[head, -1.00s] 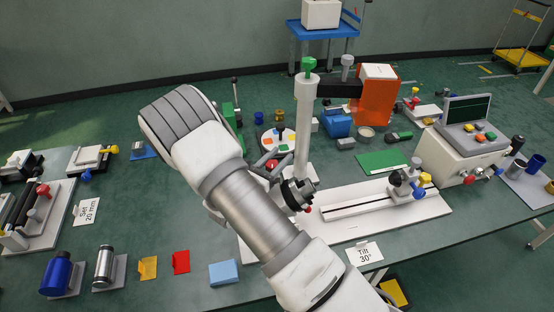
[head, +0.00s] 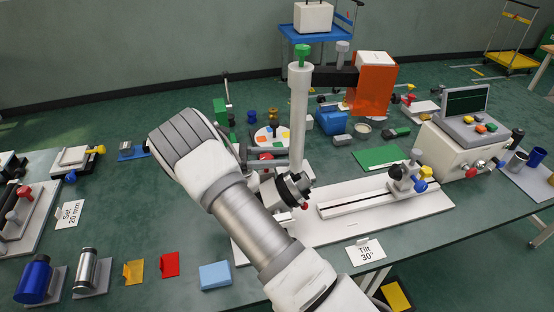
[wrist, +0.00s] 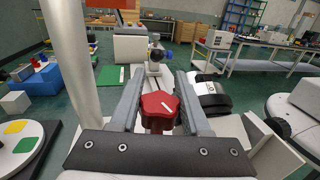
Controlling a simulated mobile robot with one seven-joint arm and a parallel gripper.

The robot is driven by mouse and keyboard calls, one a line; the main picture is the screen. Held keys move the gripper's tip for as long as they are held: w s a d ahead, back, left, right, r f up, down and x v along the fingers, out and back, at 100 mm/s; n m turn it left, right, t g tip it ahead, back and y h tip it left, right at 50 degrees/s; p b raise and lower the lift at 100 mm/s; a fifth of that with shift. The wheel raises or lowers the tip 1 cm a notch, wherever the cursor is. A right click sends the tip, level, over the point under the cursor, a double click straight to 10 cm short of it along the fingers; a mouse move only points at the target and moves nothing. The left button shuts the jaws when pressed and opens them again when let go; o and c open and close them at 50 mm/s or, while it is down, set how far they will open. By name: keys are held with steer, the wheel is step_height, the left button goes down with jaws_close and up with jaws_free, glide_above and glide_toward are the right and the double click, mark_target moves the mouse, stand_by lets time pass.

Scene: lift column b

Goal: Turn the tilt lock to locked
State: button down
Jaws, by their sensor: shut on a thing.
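In the wrist view a red lobed knob (wrist: 160,108) with a short slanted white line on top sits between the two grey fingers of my gripper (wrist: 160,98). The fingers are shut on its sides. I take this knob for the tilt lock; no lock marks are readable around it. In the head view my gripper (head: 266,160) is beside the foot of the white column (head: 299,120), and the knob is mostly hidden. A black round part (wrist: 212,98) with a white label stands just right of the fingers in the wrist view.
The column also rises close left of my fingers in the wrist view (wrist: 66,70). A card reading "Tilt 30°" (head: 366,251) stands at the bench's front edge. A white rail base (head: 430,208) and a control box (head: 455,150) lie to the right. Colored blocks lie at front left.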

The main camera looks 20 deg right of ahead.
steer(key=shift+s+a+m+g+y+p, duration=0.1)
steer(key=shift+s+m+g+y+p, duration=0.15)
steer(key=shift+m+g+y, duration=0.75)
steer(key=shift+s+a+m+g+y+p, duration=0.1)
steer(key=shift+s+m+g+y, duration=0.2)
steer(key=shift+m+g, duration=1.25)
steer(key=shift+n+g, duration=0.35)
steer(key=shift+g, duration=0.2)
steer(key=shift+c, duration=1.9)
jaws_free()
steer(key=shift+w+a, duration=0.1)
steer(key=shift+a, duration=0.05)
